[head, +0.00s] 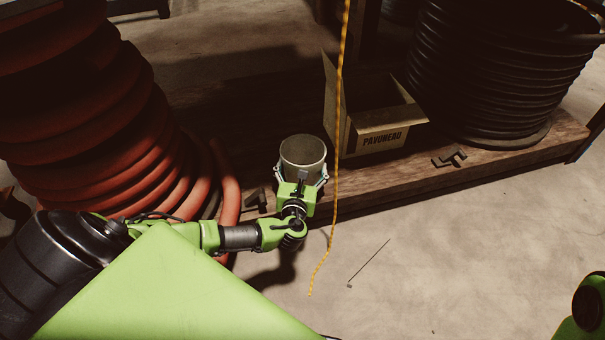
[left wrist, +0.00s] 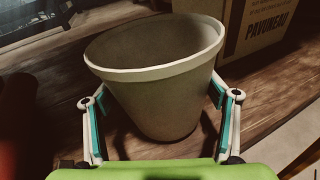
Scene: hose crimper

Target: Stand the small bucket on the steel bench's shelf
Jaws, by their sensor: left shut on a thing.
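The small bucket (head: 303,153) is a grey-beige, open-topped pail, empty as far as I see into it. My left gripper (head: 301,180) is shut on the bucket, with a finger on each side of its wall. In the left wrist view the bucket (left wrist: 158,75) fills the middle between the two fingers of the left gripper (left wrist: 162,100), slightly tilted in the picture. It is at the front edge of a low wooden platform; whether its base touches the wood I cannot tell. A steel bench's shelf is not clearly recognisable. Of my right arm only a green part shows at the lower right.
An open cardboard box (head: 378,141) stands on the wooden platform (head: 490,166), right of the bucket. A red hose coil (head: 105,130) is at the left, a black coil (head: 490,80) at the right. A yellow rope (head: 338,130) hangs close right of the bucket. Dark brackets (head: 449,159) lie near the edge.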

